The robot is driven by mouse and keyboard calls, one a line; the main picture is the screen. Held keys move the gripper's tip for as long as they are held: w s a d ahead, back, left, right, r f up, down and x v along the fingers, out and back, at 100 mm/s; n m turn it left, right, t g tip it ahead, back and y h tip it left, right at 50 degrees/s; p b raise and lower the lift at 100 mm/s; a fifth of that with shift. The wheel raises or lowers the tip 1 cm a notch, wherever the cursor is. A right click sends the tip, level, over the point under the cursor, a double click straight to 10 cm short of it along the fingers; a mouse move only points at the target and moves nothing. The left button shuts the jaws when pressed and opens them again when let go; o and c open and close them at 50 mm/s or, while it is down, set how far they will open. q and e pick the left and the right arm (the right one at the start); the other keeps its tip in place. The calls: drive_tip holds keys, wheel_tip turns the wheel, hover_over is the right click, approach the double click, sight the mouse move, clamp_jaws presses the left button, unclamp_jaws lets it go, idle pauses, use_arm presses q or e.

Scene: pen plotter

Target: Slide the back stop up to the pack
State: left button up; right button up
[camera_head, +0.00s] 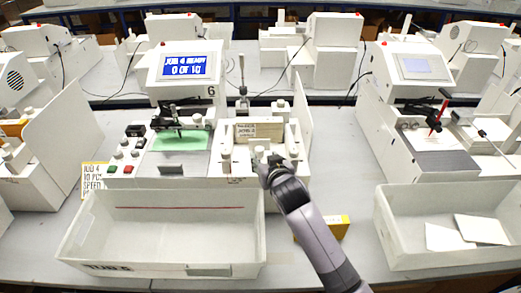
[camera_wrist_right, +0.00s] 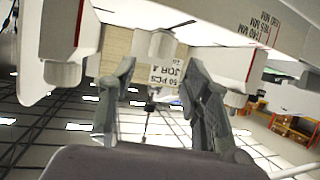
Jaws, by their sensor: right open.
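The pack (camera_head: 245,131) of cards stands in the feeder, right of the plotter with the lit screen. A printed label shows on it in the wrist view (camera_wrist_right: 165,72). A white knob (camera_wrist_right: 155,45), which looks like part of the back stop, is in front of the pack between my fingers' lines. In the head view a small white post (camera_head: 259,152) stands before the pack, partly hidden by my gripper. My right gripper (camera_head: 266,165) is at the feeder's front. It is open in the wrist view (camera_wrist_right: 158,103), with nothing between its fingertips. My left gripper is not in view.
An empty tub (camera_head: 160,236) stands in front. A yellow box (camera_head: 337,227) lies beside my right arm. Another tub (camera_head: 450,262) at right holds white cards.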

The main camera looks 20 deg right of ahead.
sight(261, 152)
drive_tip(key=x, duration=0.5)
drive_tip(key=shift+w+p, duration=0.3)
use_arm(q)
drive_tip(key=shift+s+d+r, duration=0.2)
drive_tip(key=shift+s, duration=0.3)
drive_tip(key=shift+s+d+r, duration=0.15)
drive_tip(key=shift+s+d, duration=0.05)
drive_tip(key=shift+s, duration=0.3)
use_arm(e)
drive_tip(key=shift+w+f, duration=0.25)
drive_tip(key=shift+w, duration=0.05)
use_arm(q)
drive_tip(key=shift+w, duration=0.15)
use_arm(e)
drive_tip(key=shift+c, duration=0.3)
drive_tip(key=shift+c, duration=1.4)
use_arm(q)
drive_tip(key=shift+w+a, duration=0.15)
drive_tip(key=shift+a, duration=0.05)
use_arm(e)
clamp_jaws()
